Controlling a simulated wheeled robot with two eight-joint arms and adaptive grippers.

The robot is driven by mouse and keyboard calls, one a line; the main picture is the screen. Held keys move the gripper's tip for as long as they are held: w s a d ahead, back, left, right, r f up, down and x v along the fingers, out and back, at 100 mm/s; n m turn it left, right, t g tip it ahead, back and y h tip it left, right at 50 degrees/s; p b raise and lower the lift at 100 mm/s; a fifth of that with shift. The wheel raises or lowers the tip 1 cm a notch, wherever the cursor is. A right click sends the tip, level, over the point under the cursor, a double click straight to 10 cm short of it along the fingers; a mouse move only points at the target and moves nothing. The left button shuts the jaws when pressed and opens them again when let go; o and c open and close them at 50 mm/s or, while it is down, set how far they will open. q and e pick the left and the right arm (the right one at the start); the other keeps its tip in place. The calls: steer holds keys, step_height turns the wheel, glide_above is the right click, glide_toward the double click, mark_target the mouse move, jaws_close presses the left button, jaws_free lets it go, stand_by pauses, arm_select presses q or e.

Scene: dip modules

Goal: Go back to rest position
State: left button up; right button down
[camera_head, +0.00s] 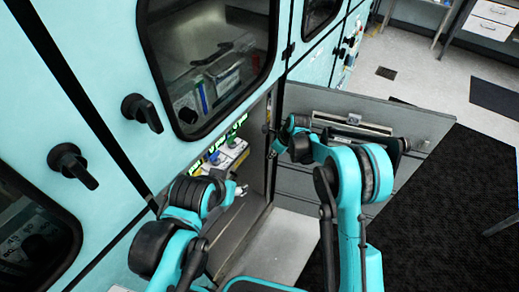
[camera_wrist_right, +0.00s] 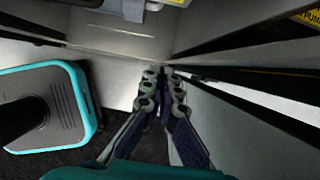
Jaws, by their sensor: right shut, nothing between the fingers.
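My right arm comes in from the lower right in the head view and bends back toward the open bay of the teal cabinet (camera_head: 105,60). My right gripper (camera_wrist_right: 164,76) shows clearly in the right wrist view. Its fingers are together with nothing between them, in front of grey panels. My left arm reaches in from the bottom left toward the bay. Its gripper (camera_head: 240,190) is small and partly hidden by the arm, so its opening cannot be made out. Modules with blue and dark knobs (camera_head: 230,152) and green lights sit in the bay.
An open grey door (camera_head: 415,125) with a handle bar stands right of the bay, close to my right arm. Black knobs (camera_head: 141,112) stick out of the cabinet front. A dark mat (camera_head: 455,190) and clear floor lie to the right.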

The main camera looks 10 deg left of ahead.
steer(key=shift+s+d, duration=0.35)
steer(key=shift+d, duration=0.55)
steer(key=s+d+r+n+t+h, duration=0.1)
steer(key=s+d+r+n, duration=0.4)
steer(key=d+r, duration=0.4)
steer(key=s+d+r+n+t+h, duration=0.1)
steer(key=s+d+r+n+t, duration=0.1)
steer(key=s+d+r+n, duration=0.65)
steer(key=s+d+r+n+t+h, duration=0.1)
steer(key=s+d+r+n, duration=0.1)
steer(key=s+d+n, duration=0.2)
steer(key=s+d+r+n+t+h, duration=0.1)
steer(key=s+d+n, duration=0.3)
steer(key=s, duration=0.6)
steer(key=shift+s+d+r+t, duration=0.3)
steer(key=shift+s+d+r, duration=0.15)
steer(key=shift+d, duration=0.7)
steer(key=shift+n, duration=0.25)
